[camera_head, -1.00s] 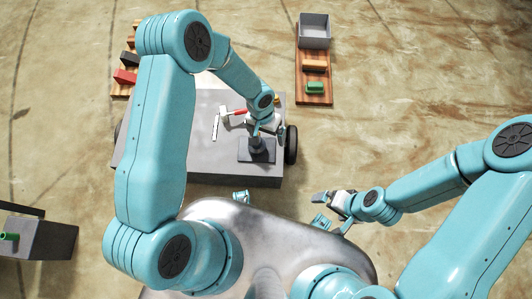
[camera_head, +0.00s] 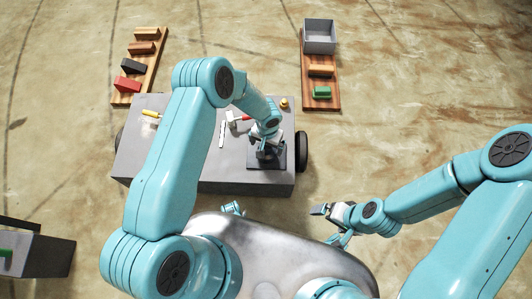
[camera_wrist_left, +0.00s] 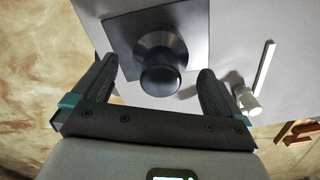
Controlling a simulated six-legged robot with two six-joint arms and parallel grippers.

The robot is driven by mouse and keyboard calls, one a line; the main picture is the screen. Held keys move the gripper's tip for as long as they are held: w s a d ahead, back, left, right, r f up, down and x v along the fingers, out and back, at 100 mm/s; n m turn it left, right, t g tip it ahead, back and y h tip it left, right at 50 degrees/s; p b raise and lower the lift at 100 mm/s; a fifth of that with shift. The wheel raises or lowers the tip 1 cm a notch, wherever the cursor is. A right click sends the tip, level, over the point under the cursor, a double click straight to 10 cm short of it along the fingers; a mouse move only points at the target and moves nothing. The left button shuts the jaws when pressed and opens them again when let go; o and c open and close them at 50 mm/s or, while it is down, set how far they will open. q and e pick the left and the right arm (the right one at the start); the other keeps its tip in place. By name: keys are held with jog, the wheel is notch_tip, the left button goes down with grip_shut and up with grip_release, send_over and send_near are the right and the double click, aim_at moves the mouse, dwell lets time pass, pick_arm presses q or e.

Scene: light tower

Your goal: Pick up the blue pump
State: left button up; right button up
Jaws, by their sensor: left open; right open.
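I cannot make out a clearly blue pump. A dark round-topped post (camera_wrist_left: 160,75) stands on a square dark plate (camera_wrist_left: 118,28) in the left wrist view. The plate (camera_head: 278,160) also shows in the head view, on the grey cart (camera_head: 215,175). My left gripper (camera_wrist_left: 157,70) is open, with its fingers on either side of the post's top and visible gaps. In the head view my left gripper (camera_head: 266,145) hides most of the post.
On the cart lie a red-and-white tool (camera_head: 238,117), a pale strip (camera_head: 222,134), a yellow-handled tool (camera_head: 150,113) and a small yellow piece (camera_head: 284,103). Wooden boards with blocks stand behind, left (camera_head: 140,62) and right; the right one bears a grey bin (camera_head: 319,38). A grey box (camera_head: 40,255) is lower left.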

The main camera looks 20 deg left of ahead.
pick_arm(q)
notch_tip(320, 180, down, 4)
jog(key=shift+f+b, duration=0.15)
jog(key=shift+b, duration=0.4)
jog(key=c, duration=1.8)
grip_shut()
jog(key=shift+r, duration=0.25)
